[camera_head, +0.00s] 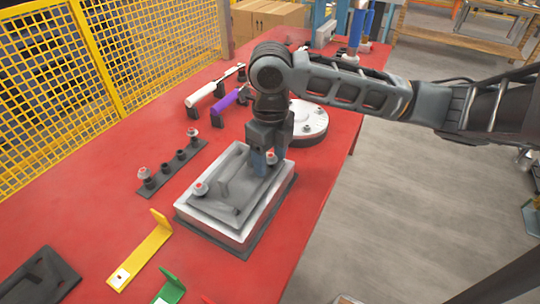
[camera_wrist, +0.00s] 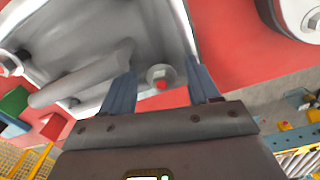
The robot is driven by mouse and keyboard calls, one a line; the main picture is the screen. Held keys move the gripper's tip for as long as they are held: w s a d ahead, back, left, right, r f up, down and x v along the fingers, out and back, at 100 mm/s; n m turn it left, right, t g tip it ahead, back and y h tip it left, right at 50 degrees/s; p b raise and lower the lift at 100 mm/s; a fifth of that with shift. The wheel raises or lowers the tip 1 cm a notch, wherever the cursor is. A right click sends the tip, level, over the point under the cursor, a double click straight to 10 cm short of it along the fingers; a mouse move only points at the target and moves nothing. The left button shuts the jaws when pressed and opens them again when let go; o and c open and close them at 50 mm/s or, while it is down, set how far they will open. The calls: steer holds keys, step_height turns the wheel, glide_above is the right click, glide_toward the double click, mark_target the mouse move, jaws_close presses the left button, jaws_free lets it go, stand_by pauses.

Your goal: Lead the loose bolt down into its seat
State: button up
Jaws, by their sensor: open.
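A grey cover plate (camera_head: 238,192) with a raised handle lies on a pale block on the red table. A bolt with a red-marked head (camera_head: 271,157) is at its far right corner, and a second bolt (camera_head: 200,188) is at its left corner. My gripper (camera_head: 264,163) points down at the far right corner. In the wrist view, my gripper (camera_wrist: 163,72) has its two fingers apart, with the bolt (camera_wrist: 160,77) between them and a gap on each side. I cannot tell how deep the bolt sits; its shank is hidden.
A black bolt rack (camera_head: 172,167) holding two bolts stands left of the plate. A round pale flange (camera_head: 308,122) is close behind my gripper. Yellow (camera_head: 143,250) and green (camera_head: 170,290) brackets lie in front. A yellow mesh fence (camera_head: 60,75) is at the left.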

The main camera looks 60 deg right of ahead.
steer(key=shift+r, duration=3.9)
steer(key=shift+a, duration=0.1)
